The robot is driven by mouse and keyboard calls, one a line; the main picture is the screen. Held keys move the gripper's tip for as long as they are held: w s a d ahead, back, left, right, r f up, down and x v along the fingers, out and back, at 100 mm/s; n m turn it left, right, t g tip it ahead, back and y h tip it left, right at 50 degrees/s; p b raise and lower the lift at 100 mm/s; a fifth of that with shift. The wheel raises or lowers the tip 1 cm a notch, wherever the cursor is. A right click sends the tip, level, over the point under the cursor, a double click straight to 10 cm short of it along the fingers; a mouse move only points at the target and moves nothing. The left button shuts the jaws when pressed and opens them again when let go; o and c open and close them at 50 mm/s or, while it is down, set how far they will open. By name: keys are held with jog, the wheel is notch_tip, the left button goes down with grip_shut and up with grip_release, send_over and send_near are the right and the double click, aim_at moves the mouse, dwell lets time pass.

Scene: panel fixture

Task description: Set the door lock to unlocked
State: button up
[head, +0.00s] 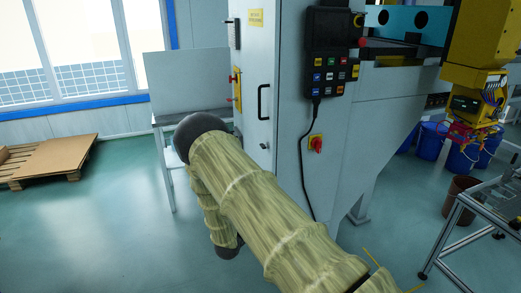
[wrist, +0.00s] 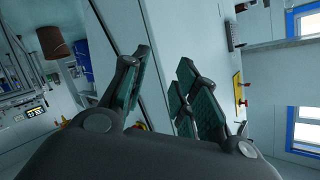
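The grey cabinet (head: 257,60) stands at the centre of the head view, with a black door handle (head: 263,102) on its narrow face. Pale panel surface lies behind the gap. My sleeved arm hides the gripper in the head view and covers the lower cabinet.
A black control box (head: 332,50) with a hanging cable is on the cabinet. A yellow plate with red knobs (wrist: 240,90) is right of the fingers in the wrist view. A pallet (head: 45,158) lies at left, a metal-framed table (head: 475,215) stands at right.

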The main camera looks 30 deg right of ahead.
jog(key=w+d+r+m+g+h, duration=0.1)
jog(key=w+d+r+m+h, duration=0.2)
jog(key=w+r+m, duration=0.65)
jog(key=m+g+h+p, duration=0.1)
jog(key=m+g+h, duration=0.25)
jog(key=m, duration=0.35)
send_near(264, 146)
jog(key=w+p+x, duration=0.1)
jog(key=p+x, duration=0.1)
jog(key=x, duration=0.6)
jog(key=shift+d+g+p, duration=0.25)
jog(key=shift+g+p, duration=0.15)
jog(key=shift+g, duration=0.05)
jog(key=shift+f+y, duration=0.15)
jog(key=shift+y, duration=0.1)
grip_shut()
